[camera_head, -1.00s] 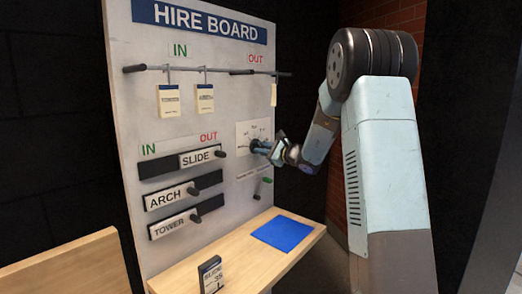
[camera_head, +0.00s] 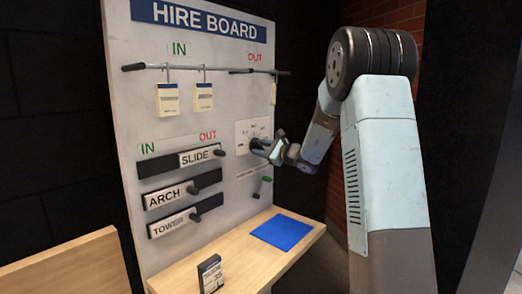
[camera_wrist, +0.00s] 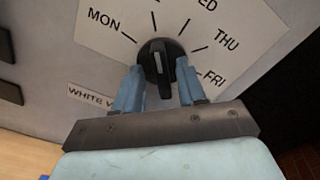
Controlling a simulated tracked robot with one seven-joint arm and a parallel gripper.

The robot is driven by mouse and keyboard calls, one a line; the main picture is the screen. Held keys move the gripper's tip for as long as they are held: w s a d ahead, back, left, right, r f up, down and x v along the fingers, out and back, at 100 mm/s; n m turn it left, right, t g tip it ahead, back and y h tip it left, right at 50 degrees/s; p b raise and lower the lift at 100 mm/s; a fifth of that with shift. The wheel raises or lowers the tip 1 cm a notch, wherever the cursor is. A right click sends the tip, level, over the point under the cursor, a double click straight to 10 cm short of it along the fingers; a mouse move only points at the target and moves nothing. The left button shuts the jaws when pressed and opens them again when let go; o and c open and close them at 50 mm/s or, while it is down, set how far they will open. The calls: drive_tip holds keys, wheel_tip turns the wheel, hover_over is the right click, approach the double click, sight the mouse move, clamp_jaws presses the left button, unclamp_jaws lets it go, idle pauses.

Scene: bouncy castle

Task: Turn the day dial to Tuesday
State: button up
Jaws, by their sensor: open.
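The black day dial (camera_wrist: 160,62) sits on a white panel (camera_wrist: 235,20) with the labels MON, THU and FRI and part of WED in the wrist view. The label between MON and WED is outside the top of the picture. The dial's pale mark points up, close to the tick between those of MON and WED. My gripper (camera_wrist: 160,76) is open, with one blue finger on each side of the dial's grip bar and a gap on both sides. In the head view my gripper (camera_head: 262,149) is at the panel (camera_head: 243,130) and hides most of the dial.
The hire board (camera_head: 130,105) carries a rail (camera_head: 215,69) with hanging tags above and sliders SLIDE, ARCH and TOWER at left. A green-ended lever (camera_head: 266,179) is below the dial. A wooden shelf (camera_head: 245,262) holds a blue mat (camera_head: 283,232) and a dark sign (camera_head: 210,273).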

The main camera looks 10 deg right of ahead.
drive_tip(key=shift+d, duration=0.1)
drive_tip(key=shift+s+d, duration=0.15)
drive_tip(key=shift+s, duration=0.05)
drive_tip(key=v, duration=1.3)
drive_tip(key=shift+s, duration=0.15)
